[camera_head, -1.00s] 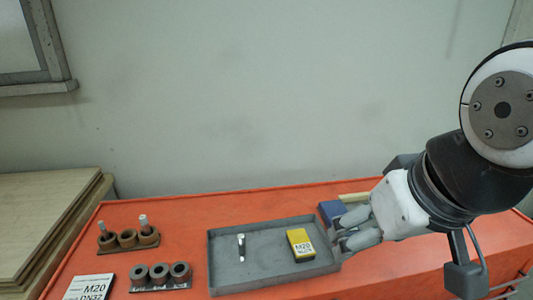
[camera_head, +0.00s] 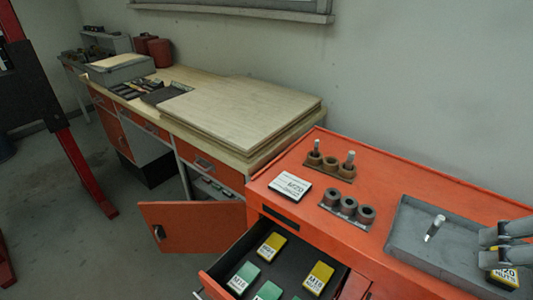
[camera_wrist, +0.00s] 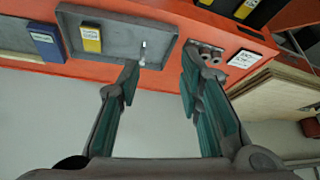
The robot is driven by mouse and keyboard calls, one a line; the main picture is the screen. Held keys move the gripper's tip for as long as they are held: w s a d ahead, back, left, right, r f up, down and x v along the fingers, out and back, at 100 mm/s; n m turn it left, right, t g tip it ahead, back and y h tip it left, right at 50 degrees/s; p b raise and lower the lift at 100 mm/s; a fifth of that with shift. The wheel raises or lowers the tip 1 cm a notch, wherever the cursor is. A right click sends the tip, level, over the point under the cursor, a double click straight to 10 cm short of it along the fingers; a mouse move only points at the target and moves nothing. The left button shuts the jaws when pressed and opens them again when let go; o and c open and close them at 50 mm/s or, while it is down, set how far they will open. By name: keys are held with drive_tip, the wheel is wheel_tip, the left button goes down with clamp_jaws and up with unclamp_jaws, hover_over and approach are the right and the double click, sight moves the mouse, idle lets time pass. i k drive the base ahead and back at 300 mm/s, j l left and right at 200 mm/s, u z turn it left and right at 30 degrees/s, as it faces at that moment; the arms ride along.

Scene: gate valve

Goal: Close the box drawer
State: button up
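The box drawer (camera_head: 228,262) of the orange cabinet (camera_head: 384,240) stands open in the head view. It holds several yellow and green labelled boxes, and its lower part is cut off by the picture edge. It also shows partly at the top right of the wrist view, with a yellow box (camera_wrist: 245,8) inside. My gripper (camera_head: 500,236) is at the right edge of the head view, above the grey tray and well apart from the drawer. In the wrist view my gripper (camera_wrist: 160,72) has its fingers spread with nothing between them.
The grey tray (camera_head: 400,245) on the cabinet top holds a bolt (camera_head: 435,228) and a yellow box (camera_head: 505,278). Ring holders (camera_head: 347,208) and a white M20 card (camera_head: 290,185) lie left of it. An orange door (camera_head: 195,228) hangs open under the wooden bench (camera_head: 230,100).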

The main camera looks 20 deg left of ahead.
sight(289, 270)
drive_tip(key=j+u, duration=0.15)
drive_tip(key=u, duration=1.25)
drive_tip(key=k+l+z, duration=0.15)
drive_tip(key=k+l, duration=0.6)
